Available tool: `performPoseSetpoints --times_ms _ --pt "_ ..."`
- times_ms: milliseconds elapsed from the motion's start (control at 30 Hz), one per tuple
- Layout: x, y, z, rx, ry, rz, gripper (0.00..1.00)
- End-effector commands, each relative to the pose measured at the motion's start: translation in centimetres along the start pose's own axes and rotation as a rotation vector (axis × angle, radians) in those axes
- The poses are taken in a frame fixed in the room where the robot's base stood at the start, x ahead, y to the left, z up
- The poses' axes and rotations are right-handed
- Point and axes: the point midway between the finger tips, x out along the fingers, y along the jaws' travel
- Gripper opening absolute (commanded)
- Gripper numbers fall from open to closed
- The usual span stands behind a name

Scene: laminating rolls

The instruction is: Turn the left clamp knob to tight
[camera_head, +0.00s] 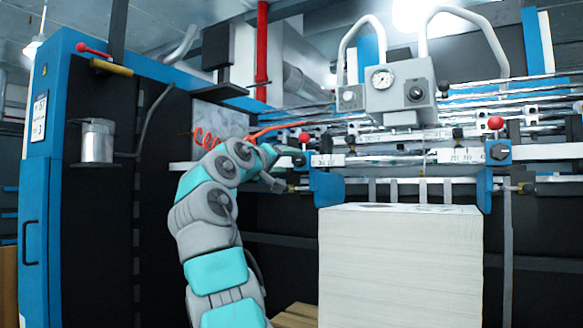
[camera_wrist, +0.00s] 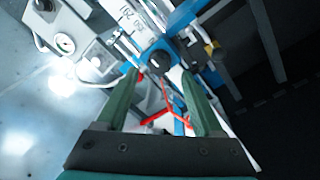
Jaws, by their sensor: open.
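The left clamp is a blue block with a dark round knob, seen in the wrist view (camera_wrist: 158,62) just beyond my fingertips and roughly centred between them. In the head view the left knob (camera_head: 299,160) is small and dark, next to my wrist, and partly hard to make out. My gripper (camera_wrist: 160,78) has two green fingers spread apart with nothing held between them. In the head view my gripper (camera_head: 277,184) is small and lies just left of the clamp; contact with the knob cannot be told.
A red-ball lever (camera_head: 305,138) stands above the left clamp. The right clamp knob (camera_head: 498,152) has a similar lever (camera_head: 495,122). A grey gauge box (camera_head: 400,88) hangs above the bars. A tall paper stack (camera_head: 400,265) stands below.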

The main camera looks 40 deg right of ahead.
Motion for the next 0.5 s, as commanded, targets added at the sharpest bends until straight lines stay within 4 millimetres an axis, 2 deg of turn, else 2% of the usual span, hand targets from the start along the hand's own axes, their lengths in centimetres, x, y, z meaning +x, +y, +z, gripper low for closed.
performPoseSetpoints --times_ms 200,300,500 --pt "-3.5 -0.1 0.1 0.000 0.002 0.000 0.68" --pt "-4.1 -0.1 0.1 0.000 0.002 0.000 0.68" --pt "-4.1 0.0 0.0 0.000 0.001 0.000 0.68"
